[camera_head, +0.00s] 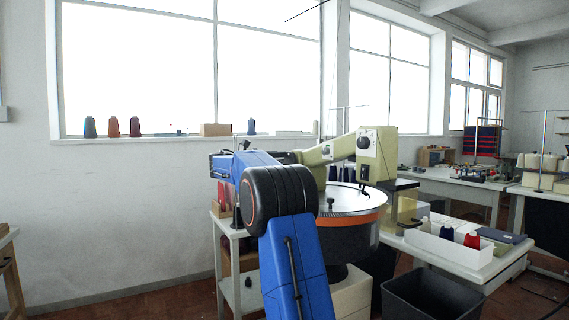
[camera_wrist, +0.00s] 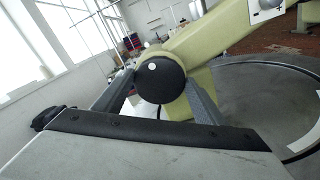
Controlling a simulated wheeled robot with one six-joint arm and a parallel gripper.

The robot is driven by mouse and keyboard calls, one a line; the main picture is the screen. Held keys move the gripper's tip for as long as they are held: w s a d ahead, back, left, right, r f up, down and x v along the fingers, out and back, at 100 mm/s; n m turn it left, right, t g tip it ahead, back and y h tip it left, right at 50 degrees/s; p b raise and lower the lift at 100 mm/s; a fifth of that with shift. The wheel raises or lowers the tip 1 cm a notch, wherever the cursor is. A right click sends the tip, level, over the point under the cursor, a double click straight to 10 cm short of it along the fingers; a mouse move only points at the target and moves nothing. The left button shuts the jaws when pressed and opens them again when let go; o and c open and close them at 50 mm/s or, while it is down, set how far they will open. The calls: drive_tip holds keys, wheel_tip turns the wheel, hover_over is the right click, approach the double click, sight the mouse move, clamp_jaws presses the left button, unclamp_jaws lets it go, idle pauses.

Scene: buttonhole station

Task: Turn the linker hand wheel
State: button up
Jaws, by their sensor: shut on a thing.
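The linker hand wheel (camera_wrist: 162,82) is a round black knob with a small white dot, in the middle of the wrist view, at the end of the machine's pale green arm. My gripper (camera_wrist: 160,90) has one grey finger on each side of it and is shut on its rim. The linker machine (camera_head: 376,155) stands in the middle of the head view, with its round dial (camera_head: 350,200) below the green arm. In the head view my blue arm covers part of the machine, and the hand wheel cannot be made out clearly.
A white table (camera_head: 462,262) with a tray of yarn cones stands at the right, with a dark bin (camera_head: 431,295) before it. A small shelf stand (camera_head: 228,262) is left of my arm. The left floor is mostly free.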

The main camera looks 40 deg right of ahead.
drive_tip(key=shift+f, duration=0.1)
drive_tip(key=o, duration=1)
drive_tip(key=shift+o, duration=0.2)
drive_tip(key=shift+a, duration=0.1)
drive_tip(key=v, duration=1.7)
drive_tip(key=shift+w, duration=0.15)
drive_tip(key=shift+a, duration=0.1)
